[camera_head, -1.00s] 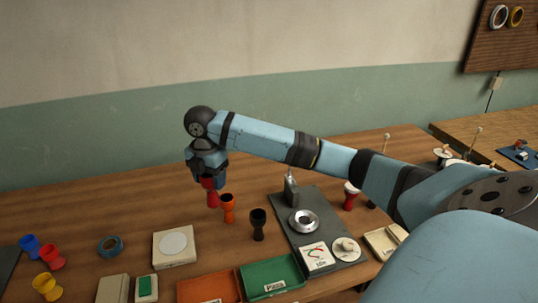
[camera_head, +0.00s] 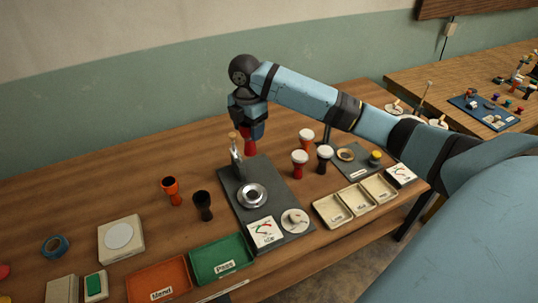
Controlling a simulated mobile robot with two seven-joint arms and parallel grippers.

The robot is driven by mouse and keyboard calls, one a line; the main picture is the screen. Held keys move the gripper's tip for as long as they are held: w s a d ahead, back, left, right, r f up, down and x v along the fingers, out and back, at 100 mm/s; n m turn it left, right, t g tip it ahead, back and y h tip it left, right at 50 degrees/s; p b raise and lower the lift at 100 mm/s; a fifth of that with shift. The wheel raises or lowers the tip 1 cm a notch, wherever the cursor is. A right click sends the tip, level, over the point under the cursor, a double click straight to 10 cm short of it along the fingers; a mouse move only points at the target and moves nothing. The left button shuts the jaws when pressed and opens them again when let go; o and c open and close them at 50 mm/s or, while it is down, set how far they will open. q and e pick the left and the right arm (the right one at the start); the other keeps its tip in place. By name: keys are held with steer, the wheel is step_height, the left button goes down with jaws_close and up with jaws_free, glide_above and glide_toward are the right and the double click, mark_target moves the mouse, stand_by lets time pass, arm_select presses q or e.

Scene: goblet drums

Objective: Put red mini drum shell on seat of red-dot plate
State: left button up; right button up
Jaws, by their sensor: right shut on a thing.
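My right gripper (camera_head: 248,128) is shut on the red mini drum shell (camera_head: 249,147), which hangs below the jaws. It shows behind the back edge of a dark grey plate (camera_head: 275,205). That plate carries a round metal ring seat (camera_head: 253,195), a small lever post (camera_head: 236,150), a dial card (camera_head: 266,232) and a round white disc (camera_head: 295,220). A smaller grey plate (camera_head: 358,168) at the right has a tan ring (camera_head: 346,154) and a yellow knob (camera_head: 375,157). I cannot make out a red dot on either plate. My left gripper is not in view.
An orange shell (camera_head: 172,190) and a black shell (camera_head: 203,206) stand left of the dark plate. Several white-topped drums, one red (camera_head: 299,164), stand right of it. Green (camera_head: 222,259) and orange (camera_head: 158,280) trays lie in front. The table's back left is clear.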

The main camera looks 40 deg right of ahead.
steer(key=shift+a+f+p, duration=0.2)
steer(key=shift+f+p, duration=0.45)
steer(key=shift+f, duration=8.95)
steer(key=shift+f, duration=0.1)
steer(key=o, duration=0.9)
steer(key=shift+f, duration=0.1)
steer(key=shift+o, duration=0.2)
